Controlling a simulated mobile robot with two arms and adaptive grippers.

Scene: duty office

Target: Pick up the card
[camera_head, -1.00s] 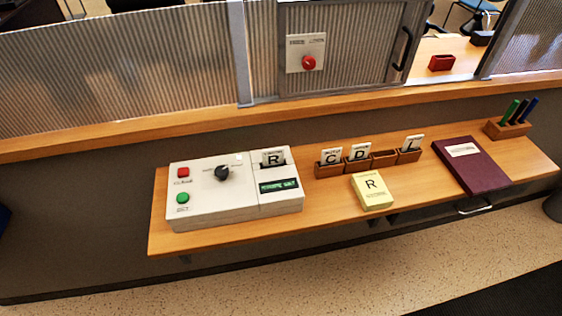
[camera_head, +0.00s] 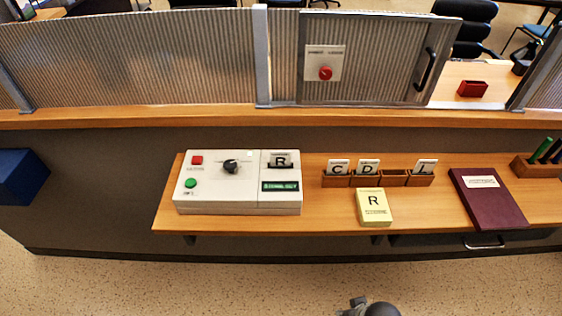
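A white card with a black R (camera_head: 281,160) stands upright in the slot of the pale control box (camera_head: 235,205). Cards marked C (camera_head: 338,166), D (camera_head: 368,166) and apparently L (camera_head: 426,166) stand in a wooden holder (camera_head: 394,181) to its right; one compartment between D and L looks empty. A yellow card or pad with an R (camera_head: 374,205) lies in front of the holder. A dark rounded part, likely of my own arm, shows at the bottom edge; no gripper fingers can be made out.
The wooden shelf (camera_head: 334,224) also carries a maroon folder (camera_head: 488,204) and a pen holder (camera_head: 537,167). The box has a red button (camera_head: 197,160), a green button (camera_head: 190,183) and a black knob (camera_head: 230,166). A ribbed partition (camera_head: 130,60) rises behind. Floor in front is clear.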

